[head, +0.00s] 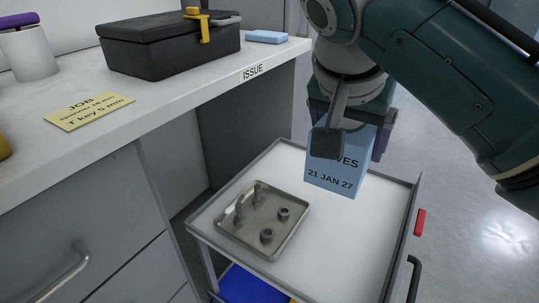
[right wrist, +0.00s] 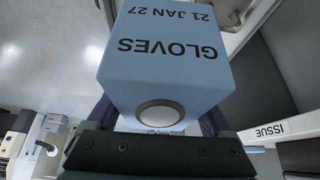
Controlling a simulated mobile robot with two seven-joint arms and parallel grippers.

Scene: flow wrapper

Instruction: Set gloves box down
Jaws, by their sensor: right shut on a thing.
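The gloves box (head: 335,180) is a light blue box printed "GLOVES" and "21 JAN 27". My right gripper (head: 352,143) is shut on it from above, with its upper part hidden by the gripper. The box hangs roughly upright over the back right part of the white cart top (head: 340,245), seemingly clear of the surface. In the right wrist view the box (right wrist: 165,65) fills the middle between the fingers, and its lettering is upside down. My left gripper is not in view.
A metal tray (head: 236,235) with pegs and ring-like parts lies on the cart's left half. The cart has a raised grey rim. The counter (head: 170,115) beside it holds a black toolbox (head: 170,52), a yellow note (head: 90,111) and a blue item (head: 266,37). The cart's front right is clear.

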